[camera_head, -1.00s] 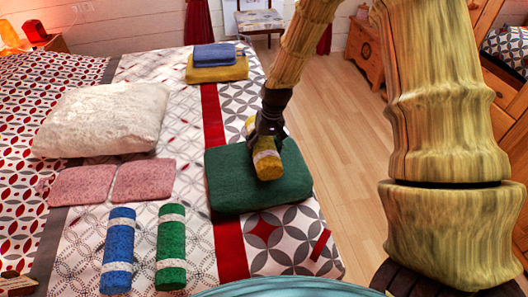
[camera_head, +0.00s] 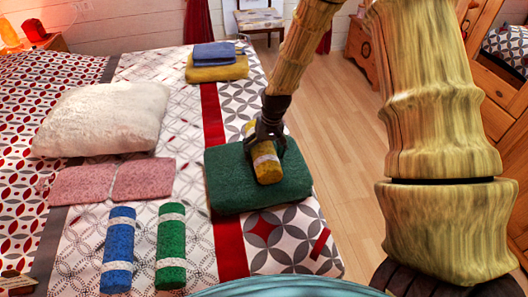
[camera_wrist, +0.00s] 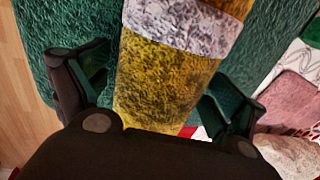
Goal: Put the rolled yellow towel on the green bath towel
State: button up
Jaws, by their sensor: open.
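The rolled yellow towel (camera_head: 267,166) with white bands lies on the folded green bath towel (camera_head: 228,182) on the bed. It also shows in the wrist view (camera_wrist: 165,85), running lengthwise between the fingers, with the green towel (camera_wrist: 75,25) beneath it. My gripper (camera_head: 266,143) is over the roll, its fingers spread on either side. In the wrist view the gripper (camera_wrist: 150,90) is open, with a gap between each finger and the roll. The far end of the roll is partly hidden by my gripper in the head view.
Blue (camera_head: 118,248) and green (camera_head: 171,247) rolled towels lie at the front of the bed. Pink cloths (camera_head: 145,178) and a white pillow (camera_head: 103,118) are to the left. Folded blue (camera_head: 215,54) and yellow (camera_head: 217,72) towels are stacked at the back. Floor (camera_head: 345,130) is clear on the right.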

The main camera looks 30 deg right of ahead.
aim_at(269, 145)
jog(key=shift+r, duration=0.15)
jog(key=r, duration=0.4)
jog(key=d+r, duration=0.1)
jog(key=r, duration=0.3)
jog(key=d+r, duration=0.1)
jog(key=r, duration=0.2)
jog(key=shift+s+r, duration=0.25)
jog(key=shift+r, duration=0.15)
